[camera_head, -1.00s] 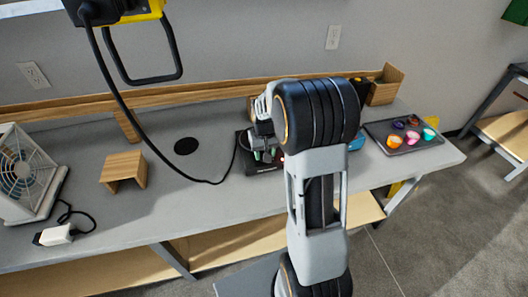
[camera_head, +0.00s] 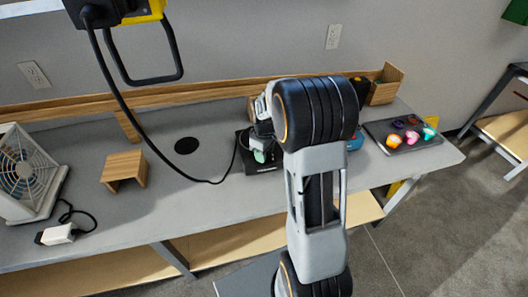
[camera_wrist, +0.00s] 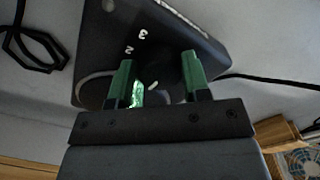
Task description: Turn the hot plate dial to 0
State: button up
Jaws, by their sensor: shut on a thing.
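The hot plate (camera_head: 262,169) is a dark, flat unit on the grey workbench, partly hidden behind my arm. In the wrist view its dark face (camera_wrist: 165,35) fills the upper middle, with the white numbers 3 and 2 showing. My gripper (camera_wrist: 158,72) has green-padded fingers on either side of the dial (camera_wrist: 155,92) and is shut on it. A short pale mark shows on the dial. The 0 is not visible, so the exact setting cannot be read. In the head view my gripper (camera_head: 262,154) is over the hot plate.
A black cable crosses the workbench (camera_head: 200,208) to the hot plate. A wooden block (camera_head: 124,168) and a fan (camera_head: 25,170) stand left. A tray (camera_head: 430,142) with colourful cups lies right. A wooden holder (camera_head: 384,91) stands behind. The bench's front middle is clear.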

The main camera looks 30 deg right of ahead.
dwell(0.4)
jog(key=o, duration=0.9)
dwell(0.4)
